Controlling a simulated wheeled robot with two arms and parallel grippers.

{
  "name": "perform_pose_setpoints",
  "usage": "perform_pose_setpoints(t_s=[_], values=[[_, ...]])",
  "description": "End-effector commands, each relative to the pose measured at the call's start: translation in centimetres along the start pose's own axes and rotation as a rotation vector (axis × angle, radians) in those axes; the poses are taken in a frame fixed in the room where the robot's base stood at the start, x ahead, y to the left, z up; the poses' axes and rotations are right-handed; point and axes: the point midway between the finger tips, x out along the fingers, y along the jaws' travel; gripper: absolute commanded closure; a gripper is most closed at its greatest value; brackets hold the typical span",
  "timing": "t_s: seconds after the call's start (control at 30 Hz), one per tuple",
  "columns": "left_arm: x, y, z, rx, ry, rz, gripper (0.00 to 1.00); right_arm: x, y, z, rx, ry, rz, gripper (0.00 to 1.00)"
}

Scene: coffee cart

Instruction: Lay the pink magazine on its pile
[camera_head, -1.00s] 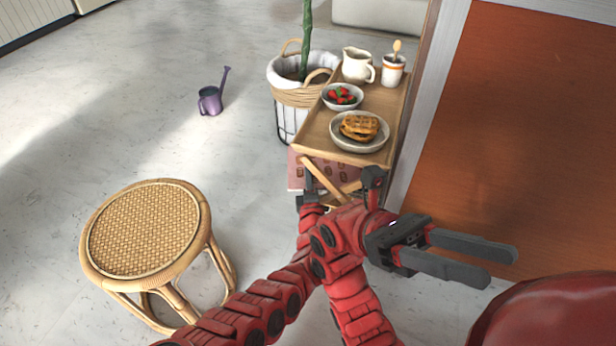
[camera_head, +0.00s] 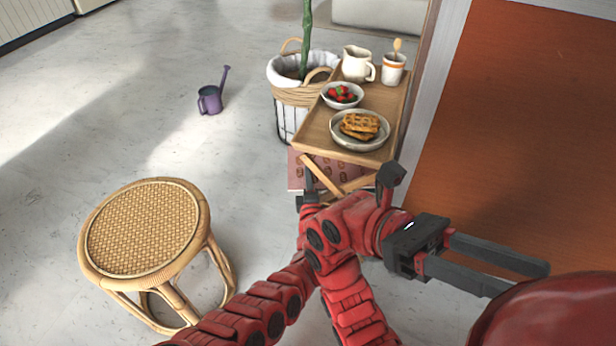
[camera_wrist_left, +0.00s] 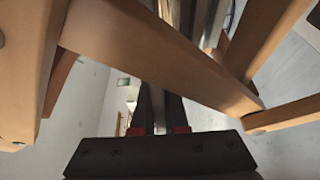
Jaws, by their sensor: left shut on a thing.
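The pink magazine (camera_head: 298,172) with brown patterns shows low under the front of the small wooden tray table, partly behind its crossed legs. My left gripper (camera_head: 309,178) reaches in at its near side and is shut on it; the tips are mostly hidden. In the left wrist view, my left gripper's dark fingers (camera_wrist_left: 160,110) lie close together with a thin pale strip between them, right by the wooden legs (camera_wrist_left: 160,50). My right gripper (camera_head: 518,275) points right, open and empty, its two fingers apart. I cannot make out a separate pile.
The tray table (camera_head: 318,122) bears a plate of waffles (camera_head: 360,130), a bowl of strawberries (camera_head: 342,95), a jug (camera_head: 357,65) and a cup (camera_head: 394,70). A plant basket (camera_head: 290,98) stands behind left. A rattan stool (camera_head: 145,230) stands left. A purple watering can (camera_head: 210,99) stands on open floor.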

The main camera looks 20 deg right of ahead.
Motion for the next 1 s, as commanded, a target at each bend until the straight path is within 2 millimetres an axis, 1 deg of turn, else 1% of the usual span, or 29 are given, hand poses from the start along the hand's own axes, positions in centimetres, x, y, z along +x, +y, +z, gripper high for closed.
perform_pose_setpoints(t_s=[1.0], values=[[0.0,-0.5,0.0,0.000,0.001,0.002,1.00,1.8,1.1,-1.9,0.033,0.146,0.091,0.56]])
